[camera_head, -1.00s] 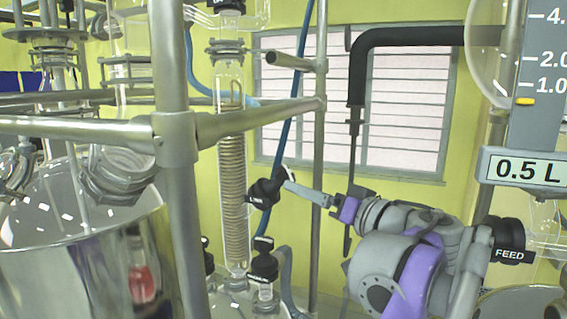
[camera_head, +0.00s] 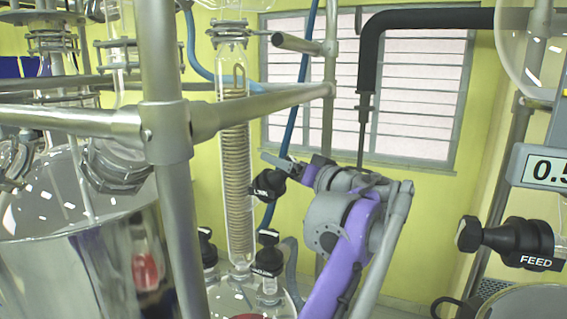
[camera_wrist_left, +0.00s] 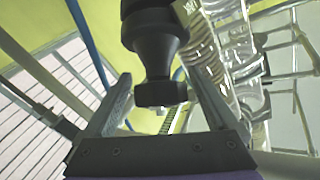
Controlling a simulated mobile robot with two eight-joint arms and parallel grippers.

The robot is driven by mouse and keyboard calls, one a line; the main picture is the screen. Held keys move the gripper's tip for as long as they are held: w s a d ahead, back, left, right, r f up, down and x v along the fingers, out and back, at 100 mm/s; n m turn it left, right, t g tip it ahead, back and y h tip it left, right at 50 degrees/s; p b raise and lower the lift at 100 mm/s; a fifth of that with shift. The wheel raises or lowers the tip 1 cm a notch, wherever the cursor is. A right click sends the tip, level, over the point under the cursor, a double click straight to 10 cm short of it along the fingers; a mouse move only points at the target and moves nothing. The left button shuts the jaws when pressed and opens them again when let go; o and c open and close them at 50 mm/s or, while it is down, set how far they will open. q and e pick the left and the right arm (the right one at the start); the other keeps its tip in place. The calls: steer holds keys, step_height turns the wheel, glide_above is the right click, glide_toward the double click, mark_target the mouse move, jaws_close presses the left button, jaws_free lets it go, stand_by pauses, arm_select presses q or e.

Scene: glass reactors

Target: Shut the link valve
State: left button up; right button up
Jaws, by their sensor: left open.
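The black valve that I take for the link valve (camera_head: 268,184) sits on the right side of the coiled glass condenser (camera_head: 234,150); its white label is too small to read surely. My left gripper (camera_head: 277,164) reaches it from the right in the head view. In the left wrist view the valve's black knob (camera_wrist_left: 160,90) hangs between the two spread fingers of my left gripper (camera_wrist_left: 160,75). The fingers stand on either side of the knob, with a visible gap at each side near its end. My right gripper is not in view.
Two more black valves, one at the flask top (camera_head: 268,255) and one behind it (camera_head: 207,248), stand below. A black FEED valve (camera_head: 520,242) is at the right. Metal frame bars (camera_head: 165,130) and a shiny steel vessel (camera_head: 80,260) fill the left.

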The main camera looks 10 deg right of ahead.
arm_select(q)
steer(key=shift+w+a, duration=0.1)
steer(key=shift+w, duration=0.15)
steer(key=c, duration=1.4)
steer(key=shift+m+h, duration=0.3)
steer(key=shift+m, duration=0.1)
steer(key=m+h, duration=0.1)
steer(key=m, duration=0.1)
steer(key=m+h, duration=0.2)
steer(key=m+g+h, duration=0.1)
steer(key=m+h, duration=0.1)
steer(key=shift+w+d+f, duration=0.1)
steer(key=shift+d+f, duration=0.15)
steer(key=shift+d, duration=0.1)
steer(key=m+g+h, duration=0.1)
steer(key=m+h, duration=0.1)
steer(key=m, duration=0.1)
steer(key=m+g+h, duration=0.1)
steer(key=m, duration=0.1)
steer(key=shift+d+f+g+h, duration=0.3)
steer(key=shift+d+f+h, duration=0.05)
steer(key=shift+h, duration=0.05)
steer(key=shift+g, duration=0.3)
steer(key=shift+f, duration=0.1)
